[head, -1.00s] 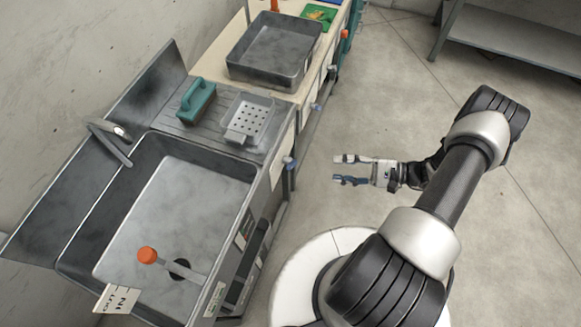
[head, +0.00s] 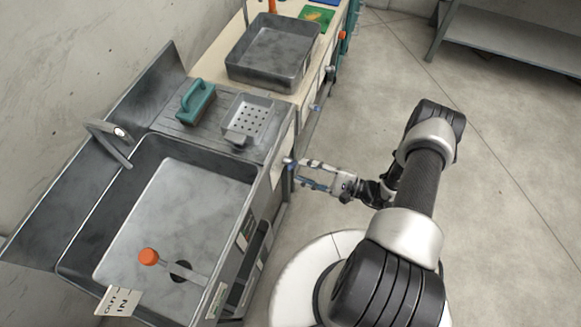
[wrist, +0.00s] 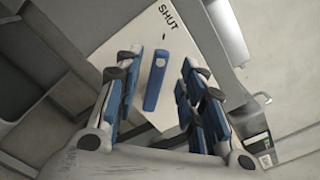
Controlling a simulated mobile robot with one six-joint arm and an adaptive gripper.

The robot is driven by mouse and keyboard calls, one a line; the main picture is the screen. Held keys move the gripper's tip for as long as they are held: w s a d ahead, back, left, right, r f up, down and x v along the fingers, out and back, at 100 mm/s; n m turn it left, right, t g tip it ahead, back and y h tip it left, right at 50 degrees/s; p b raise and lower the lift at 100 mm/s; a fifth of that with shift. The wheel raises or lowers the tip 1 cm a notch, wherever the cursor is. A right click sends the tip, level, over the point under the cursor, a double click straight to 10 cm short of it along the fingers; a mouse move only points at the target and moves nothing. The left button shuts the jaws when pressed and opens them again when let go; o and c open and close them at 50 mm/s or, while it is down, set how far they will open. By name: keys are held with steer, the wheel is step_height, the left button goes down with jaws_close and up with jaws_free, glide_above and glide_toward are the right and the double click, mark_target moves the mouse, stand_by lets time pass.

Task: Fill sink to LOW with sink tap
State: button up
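The sink (head: 205,165) stands at the left in the head view, a grey metal basin with no water to be seen in it. Its tap spout (head: 108,140) reaches over the back wall, with no stream showing. A blue tap handle (head: 289,161) sits on the front side; in the wrist view the handle (wrist: 157,82) lies along a white plate (wrist: 125,45) marked "SHUT". My gripper (head: 299,173) is open in front of it. In the wrist view its fingers (wrist: 160,68) stand either side of the handle, with gaps; depth is hard to tell.
An orange-knobbed lever (head: 150,257) lies by the dark drain, near an IN/OUT tag (head: 118,301). A teal-handled block (head: 196,102) and a perforated tray (head: 249,119) are on the drainboard. Floor at the right is clear.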

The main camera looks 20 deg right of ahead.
mark_target(292, 168)
steer(key=x, duration=0.5)
steer(key=shift+w+a+b, duration=0.15)
steer(key=shift+a+b, duration=0.05)
steer(key=shift+b, duration=0.1)
steer(key=shift+c, duration=0.4)
jaws_close()
